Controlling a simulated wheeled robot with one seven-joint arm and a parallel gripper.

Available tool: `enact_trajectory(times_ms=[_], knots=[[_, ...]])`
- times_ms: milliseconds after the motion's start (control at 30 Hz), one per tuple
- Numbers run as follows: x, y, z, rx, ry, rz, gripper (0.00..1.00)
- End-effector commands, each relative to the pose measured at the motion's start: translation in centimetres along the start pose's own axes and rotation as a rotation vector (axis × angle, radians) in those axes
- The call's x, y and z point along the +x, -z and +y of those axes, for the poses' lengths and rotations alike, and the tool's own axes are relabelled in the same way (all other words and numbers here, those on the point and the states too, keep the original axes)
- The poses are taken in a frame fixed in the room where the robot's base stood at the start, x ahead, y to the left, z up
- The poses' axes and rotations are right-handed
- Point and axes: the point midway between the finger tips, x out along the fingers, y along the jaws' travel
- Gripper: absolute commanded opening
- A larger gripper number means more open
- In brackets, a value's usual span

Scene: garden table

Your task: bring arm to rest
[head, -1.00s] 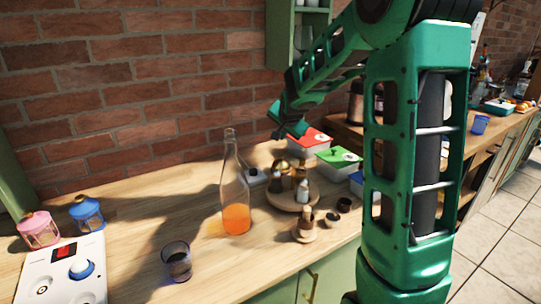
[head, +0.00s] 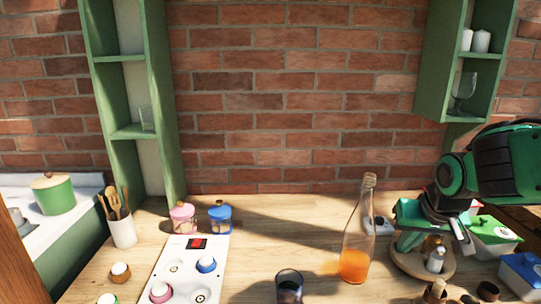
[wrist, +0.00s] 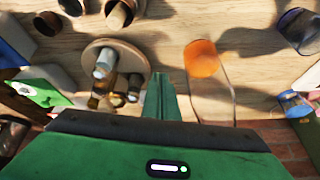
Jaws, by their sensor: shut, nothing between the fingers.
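My green gripper (head: 406,241) hangs over the counter at the right of the head view, beside the orange-filled glass bottle (head: 356,245) and over the round wooden tray (head: 440,272). Its fingers are shut with nothing between them. In the wrist view the closed fingers (wrist: 160,92) point away from the green gripper body, between the tray (wrist: 92,52) and the bottle (wrist: 203,60). The gripper hides part of the tray and its small items in the head view. My arm comes in from the right edge.
A dark glass (head: 289,287) stands at the front. A white control panel (head: 187,272), a pink lantern (head: 182,217) and a blue lantern (head: 220,218) are to the left. Lidded boxes (head: 493,236) stand at the right. Green shelves (head: 463,70) hang above on the brick wall.

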Motion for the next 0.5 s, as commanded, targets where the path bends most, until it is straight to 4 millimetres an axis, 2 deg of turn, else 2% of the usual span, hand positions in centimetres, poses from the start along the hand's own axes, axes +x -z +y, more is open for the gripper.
enact_trajectory(times_ms=[100, 233, 367, 500], knots=[[-0.8, -2.9, -0.7, -0.098, 0.017, -0.035, 0.0], [-1.5, -5.6, -0.8, -0.179, 0.029, -0.072, 0.0], [-1.9, -7.1, 2.8, -0.081, -0.017, -0.134, 0.0], [-2.8, -9.6, 6.2, 0.024, -0.058, -0.208, 0.0]])
